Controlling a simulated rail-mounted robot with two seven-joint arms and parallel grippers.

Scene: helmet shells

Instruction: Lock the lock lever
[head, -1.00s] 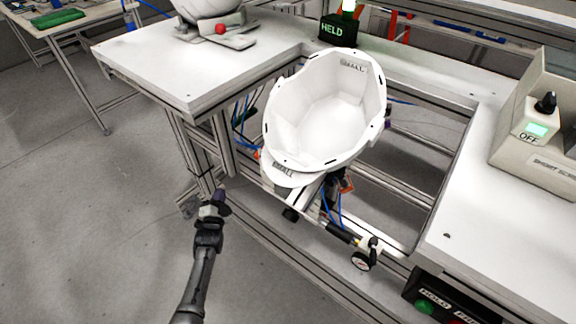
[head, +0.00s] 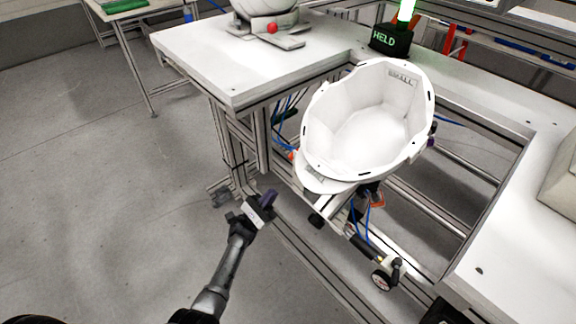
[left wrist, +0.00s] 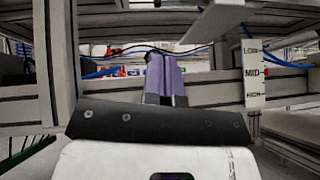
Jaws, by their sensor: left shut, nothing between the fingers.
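A white helmet shell (head: 365,125) marked SMALL sits open side up on a fixture between the white benches. Below it, a bar carries a black knob (head: 316,221) and, at its near end, a small lever-like fitting (head: 394,270) beside a round gauge (head: 381,280). I cannot tell for sure which part is the lock lever. My left gripper (head: 268,199) is left of the fixture, apart from it. Its purple fingers are shut and empty; they also show in the left wrist view (left wrist: 166,78). My right gripper is out of view.
A label strip reading LOW, MID and HIGH (left wrist: 254,73) is on the frame, right of the fingers. The left bench (head: 190,45) and its frame posts are close to my left arm. A box reading HELD (head: 390,40) stands behind the shell. Floor at left is clear.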

